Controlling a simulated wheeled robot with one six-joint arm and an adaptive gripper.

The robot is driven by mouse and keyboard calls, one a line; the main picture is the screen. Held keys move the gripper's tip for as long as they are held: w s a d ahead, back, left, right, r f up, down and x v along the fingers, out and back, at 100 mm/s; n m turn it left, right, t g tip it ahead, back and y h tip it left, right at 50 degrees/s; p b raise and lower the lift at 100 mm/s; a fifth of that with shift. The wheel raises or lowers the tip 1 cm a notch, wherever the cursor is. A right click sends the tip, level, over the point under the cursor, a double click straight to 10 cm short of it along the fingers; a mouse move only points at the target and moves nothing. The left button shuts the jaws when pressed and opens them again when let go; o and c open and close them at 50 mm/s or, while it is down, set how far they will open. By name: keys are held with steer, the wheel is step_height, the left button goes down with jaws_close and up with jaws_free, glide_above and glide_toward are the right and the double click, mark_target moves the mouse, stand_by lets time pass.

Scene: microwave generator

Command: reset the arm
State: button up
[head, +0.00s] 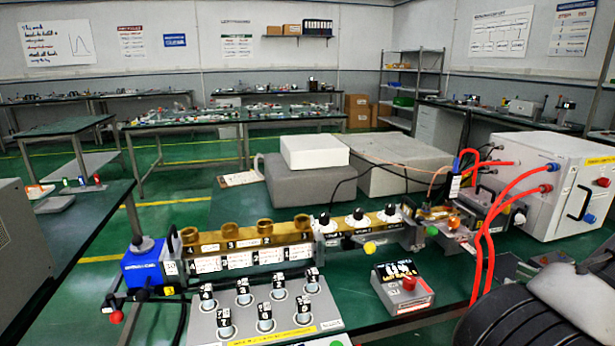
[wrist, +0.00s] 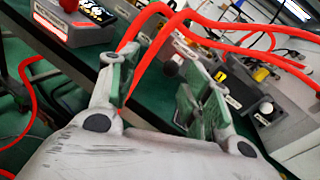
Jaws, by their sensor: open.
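My gripper (wrist: 160,100) shows in the wrist view with its two fingers apart and nothing between them. Its fingers have green inner pads. It is above the bench, near the red hoses (wrist: 150,25), which pass just beyond the fingertips. In the head view a dark part of my arm (head: 545,315) fills the lower right corner. My gripper itself cannot be made out there.
The microwave bench (head: 245,245) with brass and white-knobbed parts runs across the table. A grey box with a red button (head: 405,288) stands near the arm. A white power unit (head: 555,185) with red hoses is at the right. A tray of numbered pieces (head: 265,318) lies in front.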

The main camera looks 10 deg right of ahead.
steer(key=a+r+n+g+y, duration=0.1)
steer(key=a+r+n+g, duration=0.65)
steer(key=a, duration=0.25)
steer(key=a+r+n+g+y, duration=0.1)
steer(key=a+r+n+g, duration=0.6)
steer(key=a, duration=0.3)
steer(key=s+a+r+n+t+h, duration=0.1)
steer(key=s+a+r+n+h, duration=0.1)
steer(key=r+n+h, duration=0.2)
steer(key=s+a+r+n+t+h, duration=0.2)
steer(key=r+n, duration=0.4)
steer(key=n, duration=0.4)
steer(key=s+h, duration=0.1)
steer(key=h, duration=0.1)
steer(key=shift+h, duration=0.4)
